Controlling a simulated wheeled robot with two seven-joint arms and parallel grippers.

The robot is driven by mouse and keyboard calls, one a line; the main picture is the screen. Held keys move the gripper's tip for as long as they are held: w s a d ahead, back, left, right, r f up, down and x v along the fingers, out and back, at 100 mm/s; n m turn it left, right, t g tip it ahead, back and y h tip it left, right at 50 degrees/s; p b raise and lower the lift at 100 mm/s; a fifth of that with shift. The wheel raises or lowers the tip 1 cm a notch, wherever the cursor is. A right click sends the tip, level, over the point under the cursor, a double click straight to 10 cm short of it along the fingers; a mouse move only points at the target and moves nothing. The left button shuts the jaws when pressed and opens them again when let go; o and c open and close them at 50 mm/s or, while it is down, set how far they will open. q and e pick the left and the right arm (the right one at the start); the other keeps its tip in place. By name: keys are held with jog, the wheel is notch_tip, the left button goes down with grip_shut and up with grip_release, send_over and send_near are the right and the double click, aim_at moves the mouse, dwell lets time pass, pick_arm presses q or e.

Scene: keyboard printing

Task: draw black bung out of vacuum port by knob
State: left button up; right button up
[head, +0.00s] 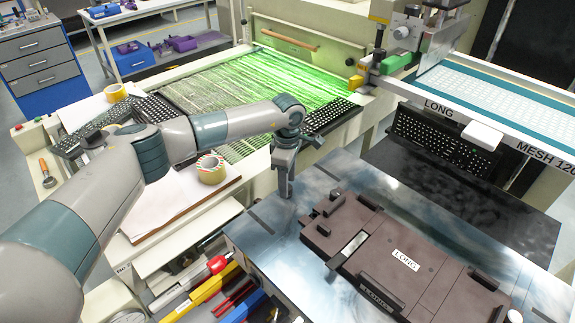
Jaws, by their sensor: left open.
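My left gripper (285,188) points straight down over the left part of the shiny steel table (330,170). It is open, with its fingertips close to the table surface; whether they touch it I cannot tell. It stands left of and apart from the brown fixture (400,245) labelled LONG. I cannot make out the black bung, its knob or the vacuum port; the gripper hides the spot of table right under and behind it. My right gripper is not in view.
The brown fixture with raised blocks fills the table's middle and right. A screen-print frame (490,120) and a black keyboard plate (440,143) stand behind. A tape roll (211,168) lies on a board to the left. An open tool drawer (215,290) is below.

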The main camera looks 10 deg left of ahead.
pick_arm(q)
jog(key=shift+f, duration=0.85)
jog(key=shift+f+p, duration=0.3)
jog(key=shift+f, duration=0.1)
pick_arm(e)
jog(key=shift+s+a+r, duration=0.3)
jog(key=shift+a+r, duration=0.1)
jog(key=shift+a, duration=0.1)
pick_arm(q)
jog(key=c, duration=1.1)
jog(key=shift+o, duration=1.2)
grip_shut()
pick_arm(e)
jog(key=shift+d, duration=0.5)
pick_arm(q)
jog(key=shift+r, duration=0.15)
